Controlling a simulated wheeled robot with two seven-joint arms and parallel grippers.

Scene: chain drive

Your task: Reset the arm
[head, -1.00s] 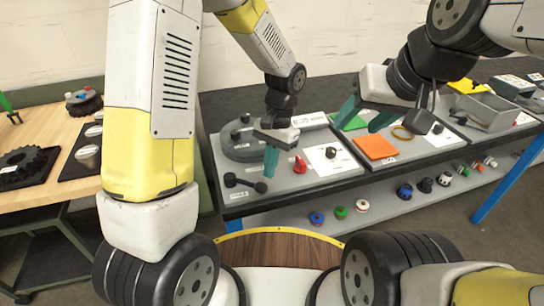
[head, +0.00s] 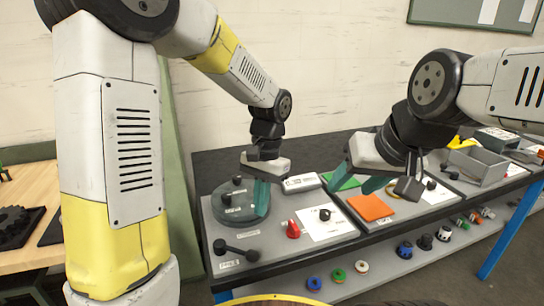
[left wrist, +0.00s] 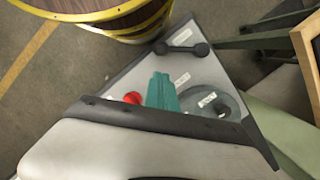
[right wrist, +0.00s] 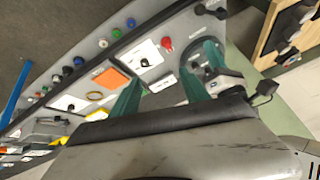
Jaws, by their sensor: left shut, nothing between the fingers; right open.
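My left gripper (head: 262,197) is shut and empty. My right gripper (head: 367,181) is open and empty, above the bench near the green pad (head: 342,181) and the orange pad (head: 370,207). In the right wrist view its fingers (right wrist: 160,95) are spread apart over the bench.
A black dumbbell-shaped handle (head: 237,249) lies at the bench's front left. A grey bin (head: 478,165) stands to the right. Several coloured knobs (head: 405,250) sit on the lower shelf. A wooden table (head: 30,225) with a black gear is at the left.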

